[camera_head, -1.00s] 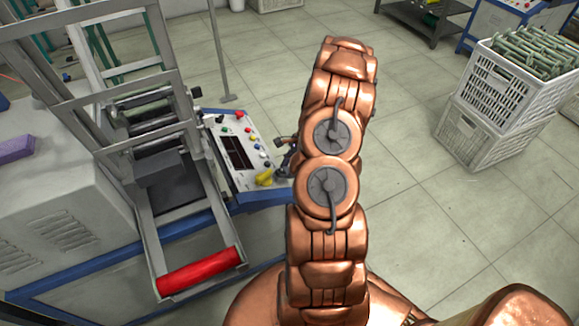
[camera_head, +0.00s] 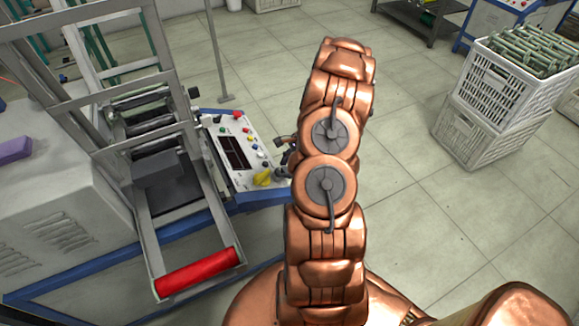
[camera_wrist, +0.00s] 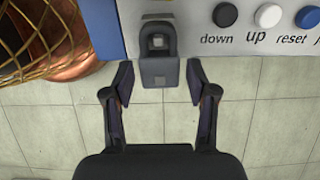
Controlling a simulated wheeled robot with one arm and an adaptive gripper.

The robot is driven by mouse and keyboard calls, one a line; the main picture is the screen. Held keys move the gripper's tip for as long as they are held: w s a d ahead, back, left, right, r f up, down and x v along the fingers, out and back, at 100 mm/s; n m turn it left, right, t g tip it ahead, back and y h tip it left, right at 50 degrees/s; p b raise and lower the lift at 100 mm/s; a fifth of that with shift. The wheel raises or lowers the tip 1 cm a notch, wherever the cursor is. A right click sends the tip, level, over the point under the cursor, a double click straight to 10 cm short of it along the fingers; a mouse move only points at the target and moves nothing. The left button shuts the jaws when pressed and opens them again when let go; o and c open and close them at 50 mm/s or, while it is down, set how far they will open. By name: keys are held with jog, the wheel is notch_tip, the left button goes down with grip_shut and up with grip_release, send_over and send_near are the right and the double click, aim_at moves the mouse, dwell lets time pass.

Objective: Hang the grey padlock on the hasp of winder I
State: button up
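In the wrist view, a dark grey block with a squarish loop or bracket at its top (camera_wrist: 158,68) sits at the edge of the white control panel (camera_wrist: 185,12). It looks like the padlock at the hasp, but I cannot tell whether its shackle passes through. My gripper (camera_wrist: 159,82) is open, with one finger on each side of the block and a visible gap at both sides. In the head view, the panel of the winder (camera_head: 238,130) is at centre left, and my copper arm hides most of the gripper and the block.
Panel buttons (camera_wrist: 267,15) marked down, up and reset lie close to the block. A gold wire mesh (camera_wrist: 35,40) is at the wrist view's upper left. A red roller bar (camera_head: 197,272) fronts the winder. White crates (camera_head: 490,90) stand at right; floor between is clear.

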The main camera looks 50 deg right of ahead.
jog(key=shift+o, duration=0.9)
jog(key=shift+a, duration=0.1)
jog(key=v, duration=1.2)
